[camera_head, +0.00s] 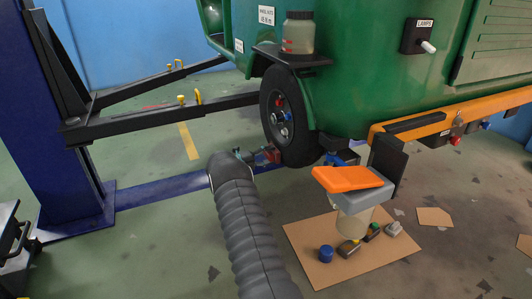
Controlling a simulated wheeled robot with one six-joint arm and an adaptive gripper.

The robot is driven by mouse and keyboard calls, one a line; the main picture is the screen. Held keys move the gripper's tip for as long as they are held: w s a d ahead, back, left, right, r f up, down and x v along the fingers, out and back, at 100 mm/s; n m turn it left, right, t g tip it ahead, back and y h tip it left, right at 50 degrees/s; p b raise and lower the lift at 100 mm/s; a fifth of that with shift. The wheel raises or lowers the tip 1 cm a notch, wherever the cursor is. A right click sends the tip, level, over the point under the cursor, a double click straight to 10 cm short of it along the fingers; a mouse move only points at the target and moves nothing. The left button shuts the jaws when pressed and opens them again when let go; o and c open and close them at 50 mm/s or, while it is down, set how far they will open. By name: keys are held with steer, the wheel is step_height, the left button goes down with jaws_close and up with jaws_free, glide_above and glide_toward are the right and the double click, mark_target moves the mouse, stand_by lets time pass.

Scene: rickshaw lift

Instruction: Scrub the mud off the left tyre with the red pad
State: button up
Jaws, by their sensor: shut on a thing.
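The left tyre (303,143) is black and upright under the green body, at the centre of the view. Its hub shows red and blue parts. I cannot make out mud on the tread or sidewall at this size. My gripper (264,155) is at the tyre's lower left side, low and close to it. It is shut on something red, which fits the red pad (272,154). The pad is small and partly hidden by the fingers. I cannot tell whether it touches the tyre. My grey sleeved arm hides part of the floor below.
A black lift arm (160,119) runs from the blue post (50,120) towards the tyre. A jar (298,33) stands on the black shelf above. An orange pad (347,178) tops a grey support at right. Cardboard (305,242) holds several small items.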

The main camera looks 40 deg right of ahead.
steer(key=shift+s+d+f, duration=0.1)
steer(key=shift+s, duration=0.2)
steer(key=shift+a, duration=0.35)
steer(key=shift+v, duration=2.75)
steer(key=shift+w, duration=0.2)
steer(key=v, duration=0.3)
steer(key=shift+d, duration=0.25)
steer(key=shift+x, duration=3.2)
